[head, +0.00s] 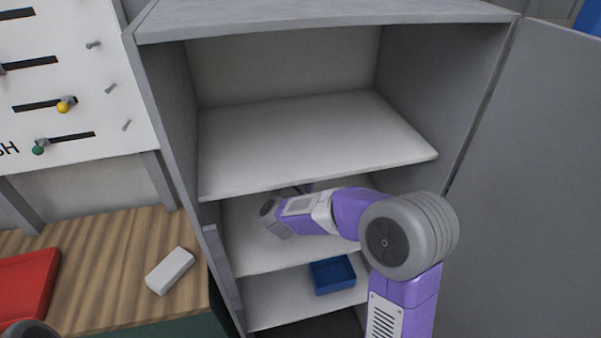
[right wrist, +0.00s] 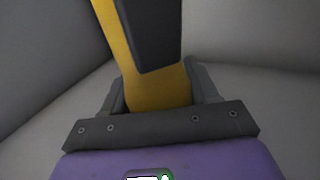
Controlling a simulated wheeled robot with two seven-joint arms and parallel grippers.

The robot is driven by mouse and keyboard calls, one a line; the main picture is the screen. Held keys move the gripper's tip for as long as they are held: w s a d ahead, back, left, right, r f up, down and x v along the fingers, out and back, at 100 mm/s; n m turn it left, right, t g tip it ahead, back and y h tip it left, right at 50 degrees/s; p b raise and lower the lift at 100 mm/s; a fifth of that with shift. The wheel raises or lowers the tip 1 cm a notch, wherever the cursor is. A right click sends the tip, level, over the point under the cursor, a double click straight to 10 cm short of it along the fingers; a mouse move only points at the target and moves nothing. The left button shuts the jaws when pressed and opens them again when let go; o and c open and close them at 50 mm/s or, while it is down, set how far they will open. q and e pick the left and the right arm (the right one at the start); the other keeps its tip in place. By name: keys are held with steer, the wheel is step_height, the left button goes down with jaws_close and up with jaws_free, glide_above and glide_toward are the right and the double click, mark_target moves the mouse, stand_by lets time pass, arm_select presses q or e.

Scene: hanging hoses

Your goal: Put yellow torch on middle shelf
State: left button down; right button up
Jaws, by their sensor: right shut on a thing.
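The yellow torch (right wrist: 158,92), with a dark panel on its side, is between the fingers of my right gripper (right wrist: 160,88) in the right wrist view. The gripper is shut on it. In the head view my right arm reaches into the open cabinet, below the top shelf and over the middle shelf (head: 246,252). The torch cannot be made out there, and the gripper is mostly hidden by my wrist and the top shelf. Pale cabinet surfaces surround the torch in the wrist view; I cannot tell whether it touches the shelf.
The top shelf (head: 300,145) is empty, and its front edge lies close above my right wrist. A blue bin (head: 332,275) stands on the lower shelf (head: 268,306). The cabinet door (head: 535,170) is open at the right. A wooden worktop (head: 110,250) holds a white block (head: 170,271) and a red tray (head: 25,285).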

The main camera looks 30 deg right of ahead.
step_height(320, 180, down, 5)
steer(key=shift+w+b, duration=0.15)
steer(key=shift+b, duration=0.75)
steer(key=shift+f, duration=0.15)
steer(key=o, duration=1)
steer(key=shift+f, duration=0.1)
steer(key=o, duration=0.5)
